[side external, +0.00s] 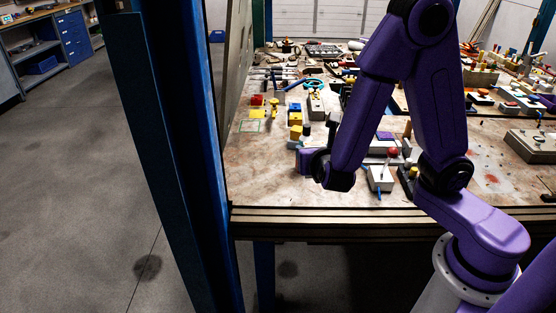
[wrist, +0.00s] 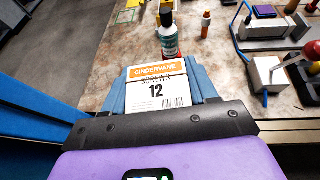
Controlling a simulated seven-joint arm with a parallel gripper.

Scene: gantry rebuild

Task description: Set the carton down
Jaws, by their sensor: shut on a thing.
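The carton (wrist: 157,92) is a small box with an orange and white label reading CINDERVANE and the number 12. In the wrist view its labelled face lies between the blue fingers of my gripper (wrist: 159,80), which is shut on it. In the side view my gripper's purple hand (side external: 306,160) is low over the near left part of the worktable (side external: 262,180). I cannot make out the carton there, nor tell whether its underside touches the table.
A grey box with a red-knobbed lever (wrist: 268,74) is to the right. Bare tabletop lies left of the bottles. A blue post (side external: 185,150) rises beside the table.

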